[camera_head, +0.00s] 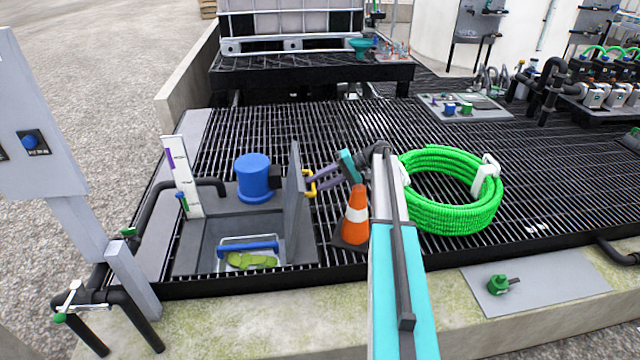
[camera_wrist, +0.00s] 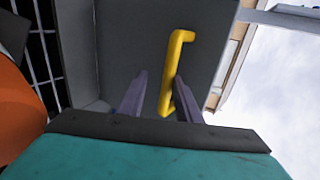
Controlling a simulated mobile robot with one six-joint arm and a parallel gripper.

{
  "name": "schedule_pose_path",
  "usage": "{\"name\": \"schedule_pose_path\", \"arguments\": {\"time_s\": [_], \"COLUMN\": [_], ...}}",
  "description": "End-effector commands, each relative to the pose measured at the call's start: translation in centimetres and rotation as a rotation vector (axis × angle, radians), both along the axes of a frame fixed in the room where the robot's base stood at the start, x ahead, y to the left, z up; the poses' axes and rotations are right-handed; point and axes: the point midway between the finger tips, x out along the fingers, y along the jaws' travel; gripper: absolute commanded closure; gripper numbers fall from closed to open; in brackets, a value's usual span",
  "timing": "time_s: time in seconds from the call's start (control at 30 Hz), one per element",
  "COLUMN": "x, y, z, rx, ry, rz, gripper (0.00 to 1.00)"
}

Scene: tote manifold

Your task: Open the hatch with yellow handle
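The hatch (camera_head: 297,205) is a dark grey panel standing roughly upright at the right edge of a square floor opening (camera_head: 205,250). Its yellow handle (camera_head: 310,184) sticks out from the right face, towards my gripper (camera_head: 323,181). In the wrist view the grey hatch face (camera_wrist: 130,45) fills the middle, with the yellow handle (camera_wrist: 178,65) on it. My gripper (camera_wrist: 155,95) has its two purple-grey fingers apart, with the handle's lower end between them, nearer the right finger. Contact with the handle cannot be made out.
An orange cone (camera_head: 356,215) stands close beside my arm, right of the hatch. A green coiled hose (camera_head: 450,190) lies further right. A blue cylinder (camera_head: 253,178) stands behind the opening. A blue bar (camera_head: 248,247) and green item (camera_head: 250,261) show inside it.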

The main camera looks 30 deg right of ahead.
Motion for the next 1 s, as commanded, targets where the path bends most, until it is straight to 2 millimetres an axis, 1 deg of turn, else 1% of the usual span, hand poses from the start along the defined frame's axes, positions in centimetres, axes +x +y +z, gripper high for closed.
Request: {"name": "schedule_pose_path", "arguments": {"time_s": [0.27,0.6,0.8,1.0], "x": [-1.1,-2.9,-3.7,-3.9], "y": [-3.1,-7.5,-9.1,-9.5], "z": [1.7,4.1,4.9,5.0], "rx": [-0.001,-0.001,-0.001,-0.001], "ry": [0.0,0.0,0.0,0.0], "rz": [-0.003,-0.002,0.0,0.0], "gripper": [0.7,0.7,0.7,0.7]}}
